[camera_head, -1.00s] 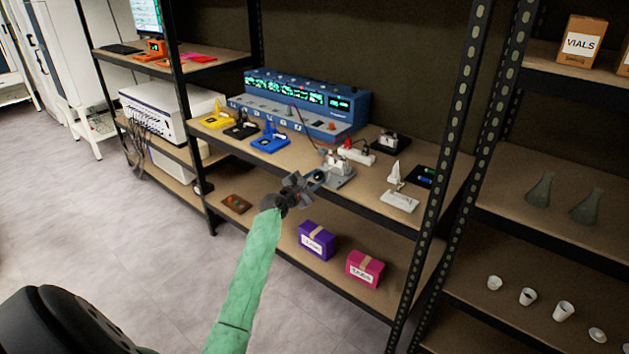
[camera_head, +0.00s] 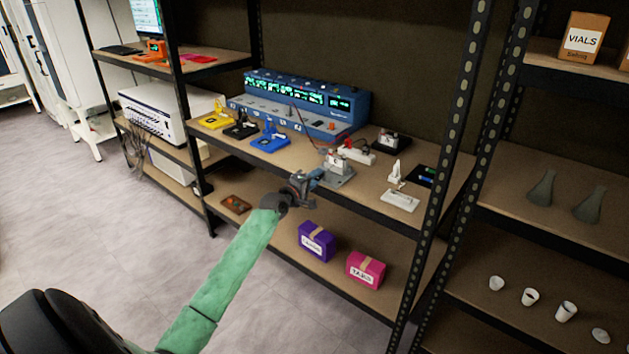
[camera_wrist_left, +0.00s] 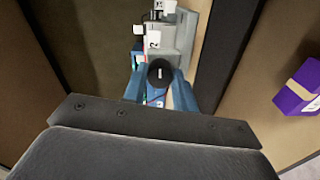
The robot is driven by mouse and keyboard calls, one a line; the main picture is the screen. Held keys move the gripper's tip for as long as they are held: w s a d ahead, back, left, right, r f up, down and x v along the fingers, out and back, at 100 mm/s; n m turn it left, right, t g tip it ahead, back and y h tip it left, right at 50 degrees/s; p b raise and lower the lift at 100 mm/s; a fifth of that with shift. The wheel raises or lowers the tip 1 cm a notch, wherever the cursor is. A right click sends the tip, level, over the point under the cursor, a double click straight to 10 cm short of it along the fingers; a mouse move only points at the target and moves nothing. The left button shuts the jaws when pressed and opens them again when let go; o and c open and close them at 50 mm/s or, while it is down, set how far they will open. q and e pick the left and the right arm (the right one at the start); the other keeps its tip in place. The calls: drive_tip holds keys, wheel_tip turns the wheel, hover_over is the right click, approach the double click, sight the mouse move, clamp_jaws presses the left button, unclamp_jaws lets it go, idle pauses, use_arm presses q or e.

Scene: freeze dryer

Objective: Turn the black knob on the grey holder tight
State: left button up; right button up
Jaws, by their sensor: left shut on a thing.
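The grey holder (camera_head: 340,172) stands at the front edge of the middle shelf board. It also shows at the top of the left wrist view (camera_wrist_left: 187,30). The black knob (camera_wrist_left: 160,72) sits between the two blue fingers of my left gripper (camera_wrist_left: 159,88), with a white mark on its face. In the head view my left gripper (camera_head: 315,179) reaches the holder from the front and hides the knob. The gripper is shut on the knob. My right gripper is not in view.
Yellow, black and blue holders (camera_head: 270,139) stand left on the same board, before a blue instrument (camera_head: 300,95). A white stand (camera_head: 399,196) is to the right. Purple (camera_head: 316,241) and pink (camera_head: 366,269) boxes sit on the lower board. A perforated post (camera_head: 450,160) rises at right.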

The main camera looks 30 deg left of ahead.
use_arm(q)
drive_tip(key=m, duration=0.3)
drive_tip(key=shift+f, duration=0.1)
drive_tip(key=m, duration=0.2)
drive_tip(key=shift+m, duration=0.4)
drive_tip(key=m+p, duration=0.3)
drive_tip(key=m, duration=0.6)
drive_tip(key=shift+m, duration=0.4)
drive_tip(key=m+p, duration=0.1)
drive_tip(key=m, duration=0.2)
drive_tip(key=shift+m, duration=0.4)
drive_tip(key=m+p, duration=0.2)
drive_tip(key=m, duration=3.3)
drive_tip(key=shift+p, duration=0.3)
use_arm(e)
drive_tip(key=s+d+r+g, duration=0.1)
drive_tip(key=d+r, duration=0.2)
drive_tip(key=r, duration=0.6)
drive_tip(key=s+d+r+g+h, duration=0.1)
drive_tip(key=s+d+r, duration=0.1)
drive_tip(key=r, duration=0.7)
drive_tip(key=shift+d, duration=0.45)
